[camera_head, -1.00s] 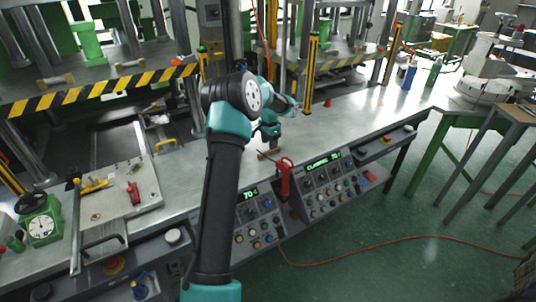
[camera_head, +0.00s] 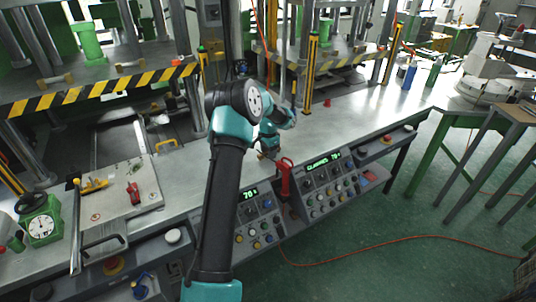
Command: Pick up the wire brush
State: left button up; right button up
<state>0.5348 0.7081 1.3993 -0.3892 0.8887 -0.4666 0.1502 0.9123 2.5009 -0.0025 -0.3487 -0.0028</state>
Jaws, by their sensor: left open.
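The wire brush (camera_head: 262,156) shows only as a small brown piece on the grey metal bench, just behind the control panels. My left gripper (camera_head: 267,153) points down right at it, and its wrist and fingers hide most of the brush. The left gripper is open, with its fingers at or just above the brush. Whether they touch it is too small to tell. My right gripper is not in view.
A red-handled tool (camera_head: 285,178) stands close on the right of the gripper, by the control panels (camera_head: 325,185). A small red cone (camera_head: 327,103) stands further back. A press with striped edge (camera_head: 95,90) stands at left.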

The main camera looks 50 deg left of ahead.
pick_arm(q)
jog(key=shift+c, duration=0.3)
grip_shut()
dwell(0.3)
notch_tip(320, 180, up, 10)
dwell(0.6)
